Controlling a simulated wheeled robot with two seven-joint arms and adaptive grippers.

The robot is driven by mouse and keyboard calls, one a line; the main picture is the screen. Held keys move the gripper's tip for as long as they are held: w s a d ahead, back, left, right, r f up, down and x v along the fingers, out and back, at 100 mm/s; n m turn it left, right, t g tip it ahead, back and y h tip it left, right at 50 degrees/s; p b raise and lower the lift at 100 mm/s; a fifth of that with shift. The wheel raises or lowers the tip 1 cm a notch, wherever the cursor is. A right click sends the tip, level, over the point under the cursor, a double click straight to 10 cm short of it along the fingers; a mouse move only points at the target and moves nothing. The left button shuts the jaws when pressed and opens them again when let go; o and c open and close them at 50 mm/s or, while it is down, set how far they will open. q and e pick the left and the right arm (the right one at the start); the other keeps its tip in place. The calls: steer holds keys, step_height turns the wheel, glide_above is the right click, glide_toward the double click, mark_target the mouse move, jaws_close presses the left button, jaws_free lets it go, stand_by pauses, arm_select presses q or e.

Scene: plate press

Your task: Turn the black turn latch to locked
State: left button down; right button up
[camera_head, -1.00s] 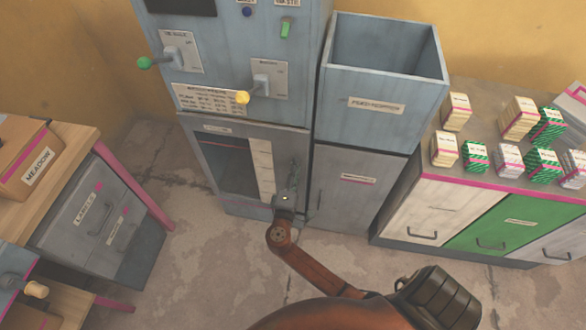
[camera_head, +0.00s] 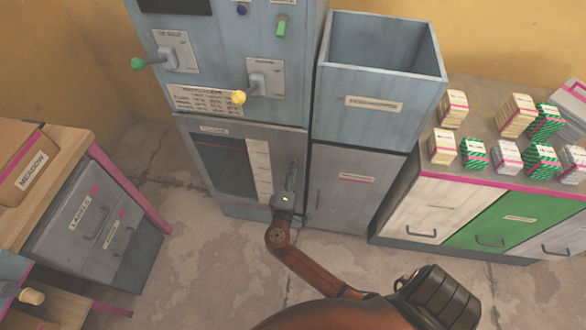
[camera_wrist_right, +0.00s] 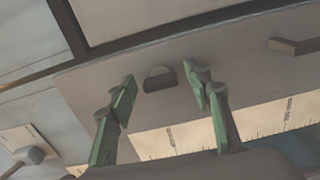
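A small dark half-round knob, which looks like the black turn latch (camera_wrist_right: 158,78), sits on the grey door of the press in the right wrist view. My right gripper (camera_wrist_right: 161,82) is open, with one green fingertip on each side of the knob and a gap to it on both sides. In the head view my right gripper (camera_head: 290,180) is at the right edge of the lower press door (camera_head: 215,139). The arm and gripper hide the latch there. My left gripper is not in view.
A bar handle (camera_wrist_right: 295,45) is on the same door, to the right in the wrist view. Above are levers with green (camera_head: 138,64) and yellow (camera_head: 239,97) knobs. An open hopper (camera_head: 368,123) stands right of the press. Bare floor (camera_head: 190,265) lies in front.

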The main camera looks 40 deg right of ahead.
steer(key=v, duration=1.2)
stand_by(0.7)
